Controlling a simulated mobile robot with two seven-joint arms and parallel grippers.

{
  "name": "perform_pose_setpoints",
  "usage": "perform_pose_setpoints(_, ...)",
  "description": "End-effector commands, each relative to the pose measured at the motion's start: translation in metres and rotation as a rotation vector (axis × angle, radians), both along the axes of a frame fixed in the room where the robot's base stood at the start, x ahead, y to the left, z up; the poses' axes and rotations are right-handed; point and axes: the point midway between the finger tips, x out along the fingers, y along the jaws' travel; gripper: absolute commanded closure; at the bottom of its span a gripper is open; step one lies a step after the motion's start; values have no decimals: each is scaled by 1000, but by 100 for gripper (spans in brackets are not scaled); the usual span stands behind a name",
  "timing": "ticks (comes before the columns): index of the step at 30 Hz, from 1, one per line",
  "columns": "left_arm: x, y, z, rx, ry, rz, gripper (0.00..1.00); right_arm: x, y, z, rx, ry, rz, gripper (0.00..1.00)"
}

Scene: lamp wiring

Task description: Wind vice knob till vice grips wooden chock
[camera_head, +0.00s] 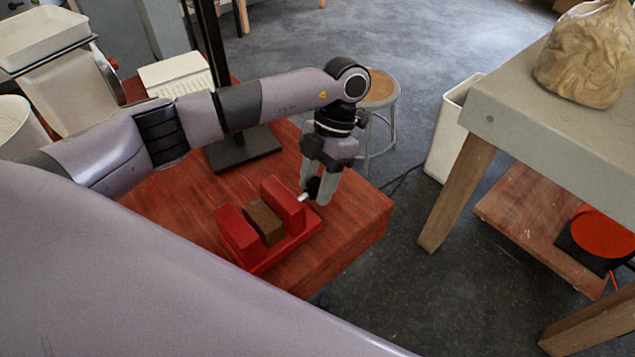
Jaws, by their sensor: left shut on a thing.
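The red vice (284,250) sits on the red wooden table, with two upright jaws. The brown wooden chock (264,223) stands between the jaws. I cannot tell whether both jaws touch it. A short pale screw end shows beside the right jaw, and the black vice knob (313,187) is at its outer end. My left gripper (317,191) points down at the right side of the vice and is shut on the knob, which its fingers partly hide. My right gripper is out of view.
A black stand (243,149) rises behind the vice, with a white box (175,75) further back. The red table's edge (355,238) is close to the right. A stool (380,90), white bin (450,135) and grey workbench (540,108) stand beyond.

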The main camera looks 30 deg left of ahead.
Motion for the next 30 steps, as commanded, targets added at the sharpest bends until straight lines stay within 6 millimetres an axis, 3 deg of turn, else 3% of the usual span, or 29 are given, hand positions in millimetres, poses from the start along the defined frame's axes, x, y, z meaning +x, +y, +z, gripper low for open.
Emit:
perform_pose_setpoints(18,3,6,-5,-391,158,-1,84,0,0,-44,-1,0,1,0)
perform_pose_setpoints(30,3,7,-2,-478,195,-2,84,0,0,-52,-1,1,1,0)
